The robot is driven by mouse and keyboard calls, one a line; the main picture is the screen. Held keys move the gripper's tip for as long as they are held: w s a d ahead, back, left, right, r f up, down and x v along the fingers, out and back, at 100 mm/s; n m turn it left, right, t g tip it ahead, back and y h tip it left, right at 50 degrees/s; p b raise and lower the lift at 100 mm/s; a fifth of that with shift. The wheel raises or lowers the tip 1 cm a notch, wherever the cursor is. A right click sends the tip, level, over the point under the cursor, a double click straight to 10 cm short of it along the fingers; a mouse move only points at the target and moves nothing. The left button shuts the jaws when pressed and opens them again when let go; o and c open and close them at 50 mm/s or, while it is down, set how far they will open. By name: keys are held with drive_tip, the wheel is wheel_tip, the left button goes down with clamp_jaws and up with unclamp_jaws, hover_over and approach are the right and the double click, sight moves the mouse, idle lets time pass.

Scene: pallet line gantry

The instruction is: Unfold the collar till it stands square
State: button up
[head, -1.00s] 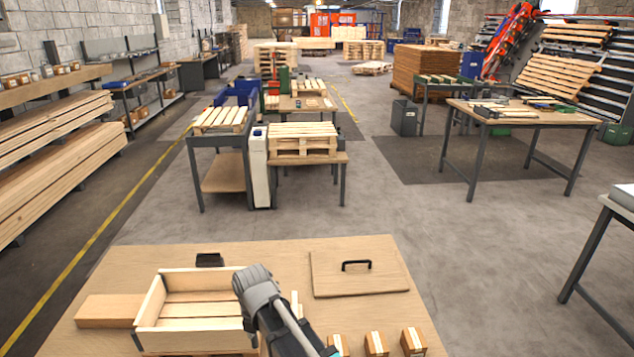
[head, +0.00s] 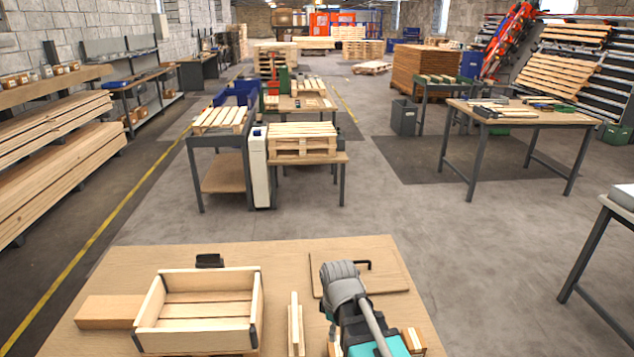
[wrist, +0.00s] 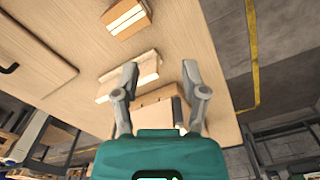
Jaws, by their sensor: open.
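The wooden collar (head: 198,338) stands at the left of the bench in the head view. Its walls are upright around a slatted base, with dark hinge pieces at the front corners. It looks opened out to about a rectangle; I cannot tell if it is exactly square. My gripper is over the right front of the bench, its fingers out of the head view. In the wrist view my gripper (wrist: 160,72) is open, with nothing held. Small wooden blocks with pale bands (wrist: 126,17) lie beneath and beyond the fingers.
A flat board (head: 398,283) with a black handle lies at the back right, partly behind my arm. A wooden block (head: 108,311) lies left of the collar, and a small black object (head: 209,261) behind it.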

drive_tip(key=s+d+m, duration=0.2)
drive_tip(key=d+m, duration=1)
drive_tip(key=m, duration=0.1)
drive_tip(key=shift+s+d+r, duration=0.15)
drive_tip(key=shift+s, duration=0.1)
